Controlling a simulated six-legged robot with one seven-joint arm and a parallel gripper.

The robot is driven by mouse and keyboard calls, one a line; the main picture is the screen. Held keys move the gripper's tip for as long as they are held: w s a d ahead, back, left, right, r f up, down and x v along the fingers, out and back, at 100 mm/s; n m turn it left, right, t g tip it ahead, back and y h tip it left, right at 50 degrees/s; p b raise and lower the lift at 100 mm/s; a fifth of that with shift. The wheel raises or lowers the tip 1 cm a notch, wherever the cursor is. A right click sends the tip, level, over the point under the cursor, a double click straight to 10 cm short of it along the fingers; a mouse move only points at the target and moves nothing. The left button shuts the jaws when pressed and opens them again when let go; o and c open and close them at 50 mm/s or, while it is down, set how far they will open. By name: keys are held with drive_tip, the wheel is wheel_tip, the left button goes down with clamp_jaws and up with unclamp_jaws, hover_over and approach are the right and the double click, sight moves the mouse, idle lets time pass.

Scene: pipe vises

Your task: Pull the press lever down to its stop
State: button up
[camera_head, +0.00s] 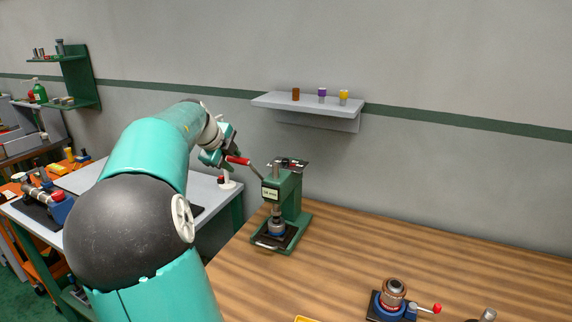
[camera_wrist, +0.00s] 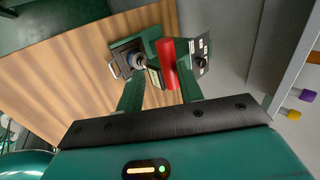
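The green press (camera_head: 290,200) stands on the wooden bench near its far left corner. Its lever (camera_head: 256,170) slants up to the left and ends in a red handle (camera_head: 238,160). My gripper (camera_head: 229,157) is at the handle, left of the press. In the wrist view, the red handle (camera_wrist: 167,62) lies between my two fingers (camera_wrist: 160,80). The fingers stand apart, with a gap seen on the left side, so the gripper looks open around the handle. Any contact with the right finger is unclear. A blue and metal piece (camera_head: 277,228) sits under the ram.
A wall shelf (camera_head: 310,103) with several small cylinders hangs behind the press. A blue vise (camera_head: 390,303) with a red-tipped handle stands at the bench front. The wood between is clear. A grey table (camera_head: 222,197) and an orange cart (camera_head: 40,262) stand left.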

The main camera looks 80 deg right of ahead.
drive_tip(key=v, duration=1.8)
drive_tip(key=shift+a, duration=0.65)
drive_tip(key=shift+w+f, duration=0.1)
drive_tip(key=shift+w, duration=0.1)
drive_tip(key=w+a+f+n+t+y, duration=0.25)
drive_tip(key=a+f+n, duration=0.25)
drive_tip(key=a+n, duration=0.45)
drive_tip(key=w+a+f+n+t+y, duration=0.25)
drive_tip(key=a+f+n, duration=0.45)
drive_tip(key=a, duration=0.4)
drive_tip(key=s+a+f+n+y, duration=0.1)
drive_tip(key=s+a+f+n, duration=0.1)
drive_tip(key=a+n, duration=0.5)
drive_tip(key=s+a+f+n+t+y, duration=0.1)
drive_tip(key=s+a+f+n, duration=0.2)
drive_tip(key=a+f+n, duration=0.2)
drive_tip(key=s+a+f+n+y, duration=0.1)
drive_tip(key=s+a+f+n, duration=0.2)
drive_tip(key=a+n, duration=0.6)
drive_tip(key=shift+a+t, duration=0.4)
drive_tip(key=shift+a, duration=0.75)
